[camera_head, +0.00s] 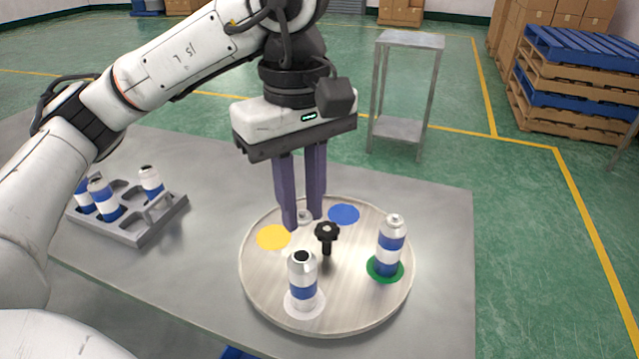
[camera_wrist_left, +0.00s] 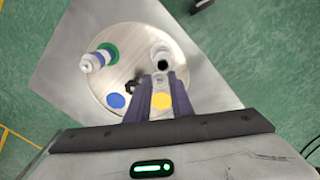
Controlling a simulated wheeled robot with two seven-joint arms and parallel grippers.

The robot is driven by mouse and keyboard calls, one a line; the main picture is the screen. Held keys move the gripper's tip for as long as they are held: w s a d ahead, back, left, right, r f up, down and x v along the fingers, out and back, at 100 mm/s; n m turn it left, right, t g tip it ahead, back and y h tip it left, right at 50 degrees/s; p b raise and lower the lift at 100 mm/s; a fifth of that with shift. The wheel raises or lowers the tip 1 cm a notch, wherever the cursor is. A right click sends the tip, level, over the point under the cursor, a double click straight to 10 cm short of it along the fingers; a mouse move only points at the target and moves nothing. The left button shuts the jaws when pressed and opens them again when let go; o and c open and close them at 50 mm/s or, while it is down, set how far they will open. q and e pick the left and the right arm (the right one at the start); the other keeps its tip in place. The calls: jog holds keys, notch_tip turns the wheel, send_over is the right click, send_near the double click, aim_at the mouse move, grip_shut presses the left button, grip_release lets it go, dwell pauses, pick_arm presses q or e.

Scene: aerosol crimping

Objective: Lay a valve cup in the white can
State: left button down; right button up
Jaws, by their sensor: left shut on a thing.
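The white can (camera_head: 302,278), a silver can with a blue and white band, stands upright on a white spot, its dark open top showing. It also shows in the left wrist view (camera_wrist_left: 160,58). My left gripper (camera_head: 304,218) points down, its purple fingers shut on a small silvery valve cup (camera_head: 305,215), held above the turntable behind the white can, apart from it. In the left wrist view the cup is a pale shape between the fingers (camera_wrist_left: 161,92), hard to make out. My right gripper is not in view.
The round turntable (camera_head: 345,316) has a black central knob (camera_head: 326,234), bare yellow (camera_head: 273,237) and blue (camera_head: 344,213) spots, and another can (camera_head: 390,246) with a fitted top on the green spot. A grey rack (camera_head: 166,222) with several cans stands left on the table.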

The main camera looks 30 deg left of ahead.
aim_at(300, 223)
pick_arm(q)
jog(key=shift+s+f+b, duration=0.4)
jog(key=shift+f+b, duration=0.15)
jog(key=shift+f, duration=0.1)
notch_tip(300, 223, down, 3)
jog(key=b, duration=0.3)
jog(key=shift+f, duration=0.15)
jog(key=shift+w+f+b, duration=0.1)
jog(key=shift+f+b, duration=0.25)
jog(key=shift+f, duration=0.15)
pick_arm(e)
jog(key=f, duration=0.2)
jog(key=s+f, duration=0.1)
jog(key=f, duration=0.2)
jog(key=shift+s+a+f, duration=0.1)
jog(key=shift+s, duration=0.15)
pick_arm(q)
jog(key=c, duration=0.9)
grip_release()
jog(key=shift+r, duration=0.1)
